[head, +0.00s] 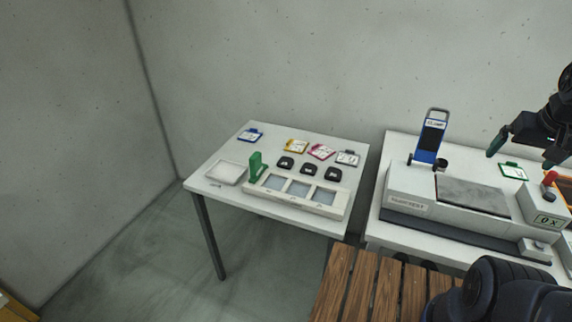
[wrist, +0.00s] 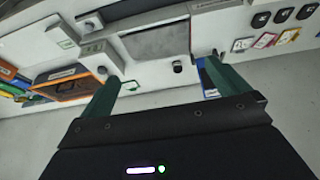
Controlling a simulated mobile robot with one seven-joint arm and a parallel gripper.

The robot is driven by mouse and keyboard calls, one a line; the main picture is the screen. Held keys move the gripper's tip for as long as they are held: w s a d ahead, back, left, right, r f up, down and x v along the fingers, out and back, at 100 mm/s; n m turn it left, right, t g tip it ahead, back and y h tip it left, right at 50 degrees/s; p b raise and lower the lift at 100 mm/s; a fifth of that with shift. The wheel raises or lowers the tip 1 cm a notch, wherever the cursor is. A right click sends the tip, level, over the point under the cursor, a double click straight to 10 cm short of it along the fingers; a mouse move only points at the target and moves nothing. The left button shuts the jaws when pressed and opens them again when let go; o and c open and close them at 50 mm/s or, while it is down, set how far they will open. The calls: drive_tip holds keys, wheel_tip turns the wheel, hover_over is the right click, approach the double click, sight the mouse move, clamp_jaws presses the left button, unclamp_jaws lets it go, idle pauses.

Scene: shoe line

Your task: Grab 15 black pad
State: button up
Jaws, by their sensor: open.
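Three black pads lie in a row on the left white table: a left pad (head: 285,163), a middle pad (head: 308,169) and a right pad (head: 332,174). Their markings are too small to read, so I cannot tell which one is 15. The pads also show small at the top right of the wrist view, one of them a black pad (wrist: 283,15). My gripper (head: 525,146) is open and empty, high over the right table and well apart from the pads. Its two green fingers also stand apart in the wrist view (wrist: 157,84).
On the left table (head: 228,205) are a pale tray with three grey recesses (head: 299,188), a green upright piece (head: 256,167), a white square tray (head: 226,172) and coloured tags (head: 320,152). The right table holds a grey-topped machine (head: 470,192) and a blue upright stand (head: 430,138).

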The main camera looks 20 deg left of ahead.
drive_tip(key=shift+c, duration=1)
